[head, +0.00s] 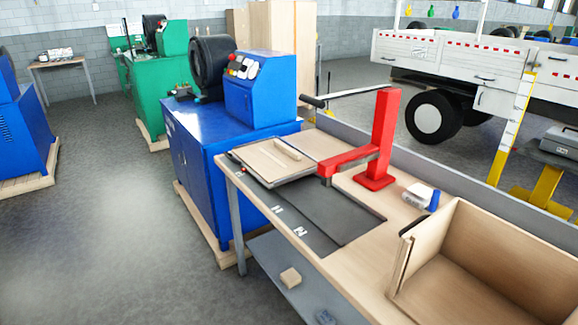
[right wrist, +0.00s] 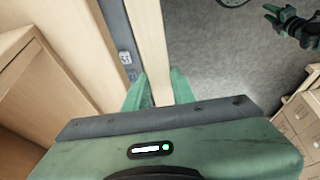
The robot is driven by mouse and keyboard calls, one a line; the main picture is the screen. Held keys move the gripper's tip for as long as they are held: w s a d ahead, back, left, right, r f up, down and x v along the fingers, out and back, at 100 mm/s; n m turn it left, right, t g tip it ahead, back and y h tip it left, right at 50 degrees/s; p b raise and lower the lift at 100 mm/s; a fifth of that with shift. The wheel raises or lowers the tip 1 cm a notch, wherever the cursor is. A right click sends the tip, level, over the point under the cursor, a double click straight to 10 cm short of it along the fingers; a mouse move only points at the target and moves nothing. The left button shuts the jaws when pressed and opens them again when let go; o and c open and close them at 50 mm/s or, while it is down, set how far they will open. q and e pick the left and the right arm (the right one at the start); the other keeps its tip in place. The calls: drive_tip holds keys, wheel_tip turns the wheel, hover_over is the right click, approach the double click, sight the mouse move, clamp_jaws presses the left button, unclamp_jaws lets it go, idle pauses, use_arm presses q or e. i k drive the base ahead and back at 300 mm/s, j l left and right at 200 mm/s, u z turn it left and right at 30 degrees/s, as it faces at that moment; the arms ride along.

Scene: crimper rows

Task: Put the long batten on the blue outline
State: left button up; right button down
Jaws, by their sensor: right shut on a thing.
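My right gripper (right wrist: 150,88) shows in the right wrist view, its green fingers shut on a pale wooden batten (right wrist: 148,45). The batten runs away from the fingers and out of the top of the frame, so its far end and full length are hidden. A second green gripper, my left (right wrist: 272,14), shows small at the top right; its jaw gap is too small to read. Neither gripper is in the head view. There, a small pale batten (head: 287,149) lies on a wooden board (head: 262,163) on the bench. I see no blue outline.
The bench (head: 352,258) carries a red press-like stand (head: 382,135), a dark mat (head: 345,222) with white marks and an open wooden box (head: 450,222). A blue machine (head: 215,135) adjoins its far end. The floor (head: 110,240) at left is clear.

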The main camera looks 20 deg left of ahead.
sight(272, 157)
drive_tip(key=i+j+z, duration=0.1)
drive_tip(key=j, duration=0.3)
drive_tip(key=i+j+z, duration=0.1)
drive_tip(key=j, duration=0.3)
drive_tip(key=i+j, duration=0.25)
drive_tip(key=j, duration=0.15)
drive_tip(key=i+j+z, duration=0.15)
drive_tip(key=j, duration=0.25)
drive_tip(key=i+j+z, duration=0.1)
drive_tip(key=j, duration=0.35)
drive_tip(key=i+j+z, duration=0.1)
drive_tip(key=j, duration=0.3)
drive_tip(key=i+j+z, duration=0.1)
drive_tip(key=j+z, duration=0.15)
drive_tip(key=j, duration=0.75)
drive_tip(key=j+z, duration=0.25)
drive_tip(key=j, duration=0.75)
drive_tip(key=k+j+z, duration=0.2)
drive_tip(key=j, duration=0.85)
drive_tip(key=i, duration=0.1)
